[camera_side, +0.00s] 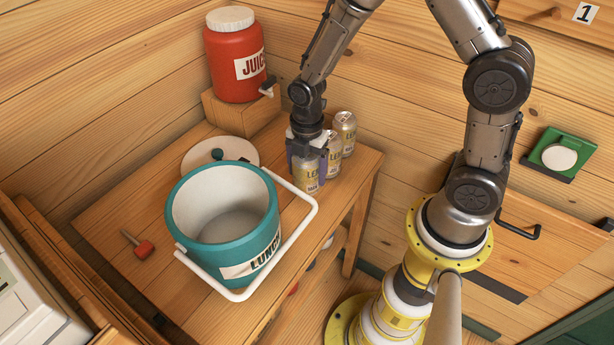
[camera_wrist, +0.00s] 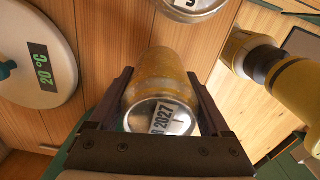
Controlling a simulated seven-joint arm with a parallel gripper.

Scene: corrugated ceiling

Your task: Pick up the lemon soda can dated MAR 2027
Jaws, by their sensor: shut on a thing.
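Three gold lemon soda cans are at the table's right side in the side view. My gripper (camera_side: 307,150) is shut on the nearest can (camera_side: 306,180), with a finger on either side. In the wrist view the held can (camera_wrist: 160,75) sits between the fingers. Its silver end carries a white label (camera_wrist: 161,118) reading 2027; the month is mostly hidden. I cannot tell whether this can still touches the table. A second can (camera_side: 332,157) stands close behind it, and a third can (camera_side: 345,128) farther back. One can end (camera_wrist: 190,5) is cut off in the wrist view.
A teal LUNCH pail (camera_side: 222,215) with a white handle (camera_side: 312,213) stands left of the cans. Its white lid (camera_side: 190,157) lies behind. A red JUICE jug (camera_side: 235,60) stands on a wooden block (camera_side: 235,118). A red-ended tool (camera_side: 144,250) lies at front left.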

